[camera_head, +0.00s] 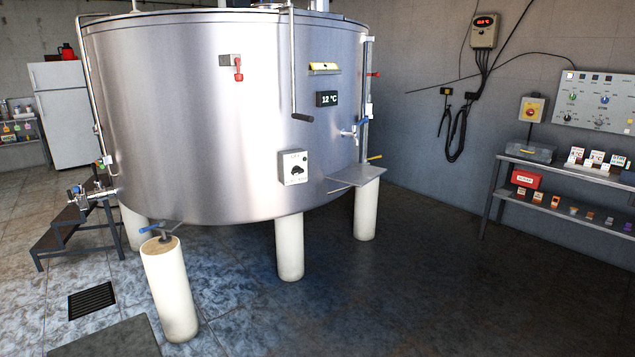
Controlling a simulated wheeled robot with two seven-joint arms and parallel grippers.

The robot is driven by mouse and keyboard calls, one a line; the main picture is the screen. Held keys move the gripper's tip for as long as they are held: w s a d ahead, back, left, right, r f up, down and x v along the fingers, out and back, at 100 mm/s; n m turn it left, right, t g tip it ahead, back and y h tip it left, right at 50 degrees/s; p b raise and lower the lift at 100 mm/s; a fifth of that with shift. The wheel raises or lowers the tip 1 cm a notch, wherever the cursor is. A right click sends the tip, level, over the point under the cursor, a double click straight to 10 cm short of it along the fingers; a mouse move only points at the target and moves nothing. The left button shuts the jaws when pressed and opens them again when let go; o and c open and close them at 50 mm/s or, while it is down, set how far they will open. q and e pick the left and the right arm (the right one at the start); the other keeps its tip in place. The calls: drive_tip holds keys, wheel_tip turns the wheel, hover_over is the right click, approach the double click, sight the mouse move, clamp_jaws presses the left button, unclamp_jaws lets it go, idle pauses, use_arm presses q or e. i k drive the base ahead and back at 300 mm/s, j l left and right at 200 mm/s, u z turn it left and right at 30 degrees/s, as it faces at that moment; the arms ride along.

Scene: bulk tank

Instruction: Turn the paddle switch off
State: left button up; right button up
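A white switch box (293,167) with a dark rotary knob is fixed low on the front of the large steel tank (180,110). Its small lettering is too small to read, so I cannot tell for sure that it is the paddle switch or which position the knob marks. A red-handled lever (238,70) is on the tank's upper front. Neither of my grippers shows in the head view.
A temperature display (328,98), a hanging rod (293,70) and a small metal shelf (356,175) are on the tank. White legs (289,245) stand below it. Steps (75,230) are at left, shelving (560,205) at right. The floor (430,280) at centre right is clear.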

sight(296, 169)
drive_tip(key=i+l+u, duration=0.15)
drive_tip(key=l, duration=0.3)
drive_tip(key=i+l+u, duration=0.1)
drive_tip(key=l, duration=0.35)
drive_tip(key=i+l+u, duration=0.15)
drive_tip(key=l, duration=0.3)
drive_tip(key=i+l, duration=0.35)
drive_tip(key=i, duration=0.15)
drive_tip(key=i+l+u, duration=0.1)
drive_tip(key=i+l, duration=0.3)
drive_tip(key=i+j, duration=0.3)
drive_tip(key=i+j+u, duration=0.1)
drive_tip(key=i+j, duration=0.15)
drive_tip(key=i, duration=0.25)
drive_tip(key=i+j, duration=0.25)
drive_tip(key=i, duration=0.15)
drive_tip(key=i+j, duration=0.15)
drive_tip(key=j, duration=0.15)
drive_tip(key=u, duration=0.05)
